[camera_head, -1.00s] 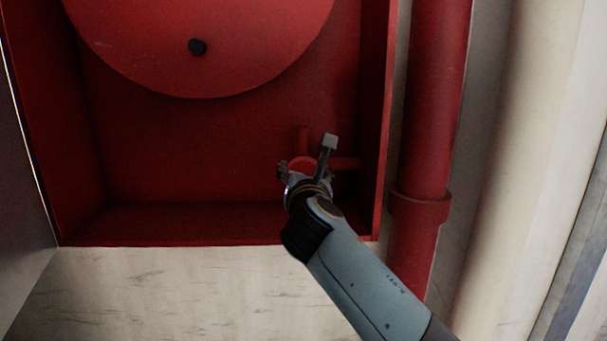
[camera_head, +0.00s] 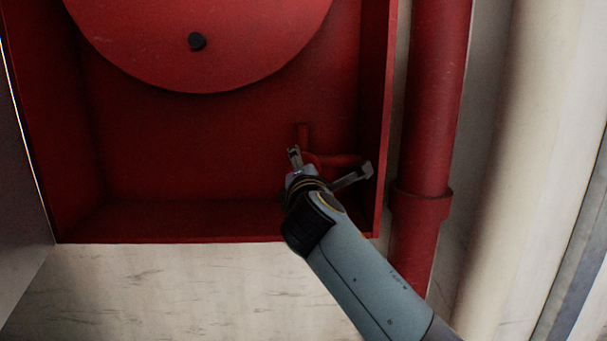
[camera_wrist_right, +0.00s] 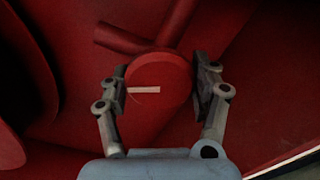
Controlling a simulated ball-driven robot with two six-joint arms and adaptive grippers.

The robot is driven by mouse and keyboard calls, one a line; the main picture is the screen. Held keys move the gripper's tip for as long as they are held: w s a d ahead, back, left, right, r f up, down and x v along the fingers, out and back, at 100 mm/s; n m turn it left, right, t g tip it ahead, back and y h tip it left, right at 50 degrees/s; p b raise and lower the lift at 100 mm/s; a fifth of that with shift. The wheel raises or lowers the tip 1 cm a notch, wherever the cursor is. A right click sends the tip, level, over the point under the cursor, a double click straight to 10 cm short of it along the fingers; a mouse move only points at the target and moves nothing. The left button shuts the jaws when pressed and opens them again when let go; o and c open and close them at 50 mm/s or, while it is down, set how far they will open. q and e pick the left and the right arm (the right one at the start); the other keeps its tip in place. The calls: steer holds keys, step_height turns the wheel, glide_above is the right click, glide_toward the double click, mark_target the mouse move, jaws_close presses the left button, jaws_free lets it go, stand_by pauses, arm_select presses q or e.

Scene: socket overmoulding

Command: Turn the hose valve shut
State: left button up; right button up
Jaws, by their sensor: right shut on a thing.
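The hose valve (camera_wrist_right: 172,72) is a round red knob with a white bar mark on its face, seen in the right wrist view. Red pipes run from behind it. My right gripper (camera_wrist_right: 160,88) has one finger on each side of the knob and is shut on it. In the head view, my right gripper (camera_head: 303,163) reaches into the lower right of the red cabinet and hides most of the valve. The white mark lies roughly level in the wrist picture. My left gripper is not in view.
The red cabinet (camera_head: 150,222) has side walls and a bottom lip close around the arm. A large red hose reel disc (camera_head: 240,50) is above left. A thick red pipe (camera_head: 430,110) runs upright outside the cabinet's right wall. The cabinet's lower left is clear.

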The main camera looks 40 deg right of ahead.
steer(key=m, duration=0.2)
steer(key=m+b, duration=0.1)
steer(key=m, duration=0.1)
steer(key=shift+f+m+b, duration=0.2)
steer(key=shift+m+b, duration=0.1)
steer(key=shift+m, duration=0.1)
stand_by(0.4)
steer(key=o, duration=1.2)
steer(key=shift+r, duration=0.15)
steer(key=shift+c, duration=0.2)
steer(key=shift+s, duration=0.15)
steer(key=v, duration=0.7)
steer(key=shift+s+a+m, duration=0.1)
steer(key=shift+s+m, duration=0.05)
steer(key=shift+m, duration=0.15)
